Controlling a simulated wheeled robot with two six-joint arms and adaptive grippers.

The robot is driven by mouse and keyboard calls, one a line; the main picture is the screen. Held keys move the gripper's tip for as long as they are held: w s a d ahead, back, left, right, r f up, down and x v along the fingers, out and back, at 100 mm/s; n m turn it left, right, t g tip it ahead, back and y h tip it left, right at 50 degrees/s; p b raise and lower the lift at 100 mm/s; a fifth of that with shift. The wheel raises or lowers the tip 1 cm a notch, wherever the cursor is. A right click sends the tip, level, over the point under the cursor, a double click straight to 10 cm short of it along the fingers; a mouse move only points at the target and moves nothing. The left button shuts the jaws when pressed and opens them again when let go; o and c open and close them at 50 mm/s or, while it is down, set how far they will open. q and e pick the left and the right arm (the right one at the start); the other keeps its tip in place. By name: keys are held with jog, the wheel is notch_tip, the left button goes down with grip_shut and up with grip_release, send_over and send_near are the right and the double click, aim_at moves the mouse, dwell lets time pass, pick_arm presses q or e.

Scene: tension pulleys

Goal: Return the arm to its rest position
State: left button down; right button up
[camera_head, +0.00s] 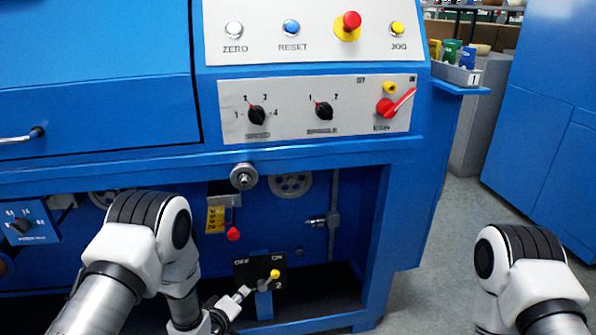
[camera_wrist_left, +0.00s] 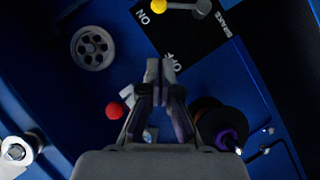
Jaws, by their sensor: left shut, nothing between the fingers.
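My left gripper (camera_head: 238,300) is low in front of the blue machine, beside the black OFF/ON switch plate (camera_head: 242,273). The lever's yellow knob (camera_head: 275,273) is near the ON mark. In the left wrist view my gripper (camera_wrist_left: 161,66) is shut and empty, its fingertips close together just short of the switch plate (camera_wrist_left: 190,40). The yellow knob (camera_wrist_left: 158,6) shows there at the top edge, apart from the fingertips. My right arm is at the lower right of the head view; its gripper is out of view.
The machine frame (camera_head: 380,225) surrounds the recess. A red knob (camera_head: 233,233) hangs above the switch plate, and a handwheel (camera_head: 244,176) sticks out higher up. In the wrist view a dark roller (camera_wrist_left: 222,122) is to the right. The floor (camera_head: 440,250) at right is open.

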pick_arm(q)
jog(key=s+a+f+m+g+y, duration=0.1)
jog(key=s+a+f+m+g, duration=0.25)
jog(key=s, duration=0.95)
jog(key=s+f+m+g+y, duration=0.15)
jog(key=s+f+g, duration=0.35)
jog(key=s, duration=0.7)
jog(key=s+a+f+m+g, duration=0.2)
jog(key=s+m+g, duration=0.25)
jog(key=s, duration=0.85)
notch_tip(320, 180, up, 24)
jog(key=p, duration=2.4)
jog(key=shift+w+p, duration=0.3)
jog(key=shift+d+r+n, duration=0.1)
jog(key=shift+n, duration=0.15)
